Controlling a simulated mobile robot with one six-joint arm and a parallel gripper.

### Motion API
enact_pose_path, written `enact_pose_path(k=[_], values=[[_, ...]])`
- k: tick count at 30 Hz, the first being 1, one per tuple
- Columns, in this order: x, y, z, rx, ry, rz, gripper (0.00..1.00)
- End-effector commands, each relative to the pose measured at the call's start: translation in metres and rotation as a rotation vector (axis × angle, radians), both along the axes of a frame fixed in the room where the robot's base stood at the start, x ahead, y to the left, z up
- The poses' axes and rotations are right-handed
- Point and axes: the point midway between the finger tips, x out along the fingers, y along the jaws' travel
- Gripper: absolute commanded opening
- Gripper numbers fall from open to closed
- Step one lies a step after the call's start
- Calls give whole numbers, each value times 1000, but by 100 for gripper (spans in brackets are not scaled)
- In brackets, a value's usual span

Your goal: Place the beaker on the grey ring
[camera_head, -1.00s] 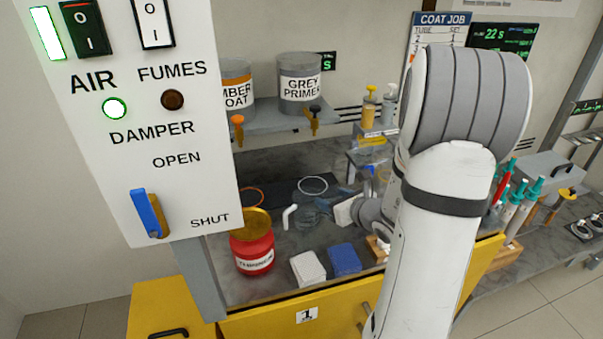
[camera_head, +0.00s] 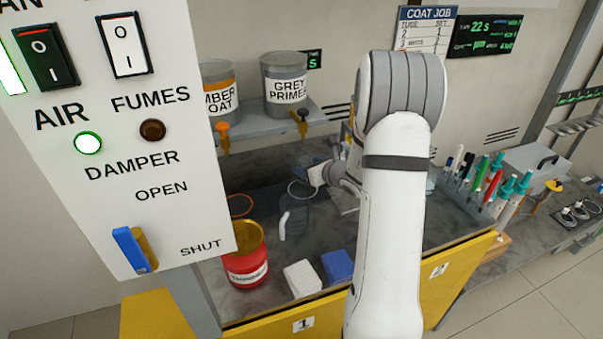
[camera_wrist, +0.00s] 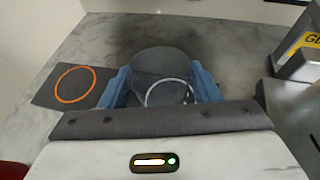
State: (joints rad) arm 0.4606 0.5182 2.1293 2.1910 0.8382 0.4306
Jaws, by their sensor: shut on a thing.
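The beaker (camera_wrist: 158,62) is clear and hard to see. In the wrist view it sits between the two blue fingers of my gripper (camera_wrist: 162,84), which are shut on it. In the head view the faint beaker (camera_head: 296,214) shows with a white handle-like piece at its left. The grey ring (camera_wrist: 148,97) shows as a pale circle between the fingers, partly seen through the glass. In the head view the grey ring (camera_head: 291,190) lies on the dark mat, just behind the beaker. I cannot tell whether the beaker touches the surface.
An orange ring (camera_wrist: 75,84) lies on the dark mat to the left. A red tin (camera_head: 246,268), a white block (camera_head: 302,279) and a blue block (camera_head: 338,265) stand in front. The switch panel (camera_head: 120,190) fills the left.

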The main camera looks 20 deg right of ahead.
Motion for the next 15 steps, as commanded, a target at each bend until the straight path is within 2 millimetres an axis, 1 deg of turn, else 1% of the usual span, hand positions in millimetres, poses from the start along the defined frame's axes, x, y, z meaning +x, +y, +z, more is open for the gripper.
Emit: enact_pose_path(k=[1, 3, 6, 7, 9, 12, 15], values=[[13, 1, 2, 0, -1, 3, 31], [27, 1, 2, 1, 0, 2, 31], [47, 1, 2, 0, -1, 3, 31], [51, 1, -1, 2, 0, 1, 31], [47, 0, -17, 4, 5, 0, 31], [47, 0, -29, 4, 2, -1, 31], [47, 1, -34, 2, 0, 1, 31]])
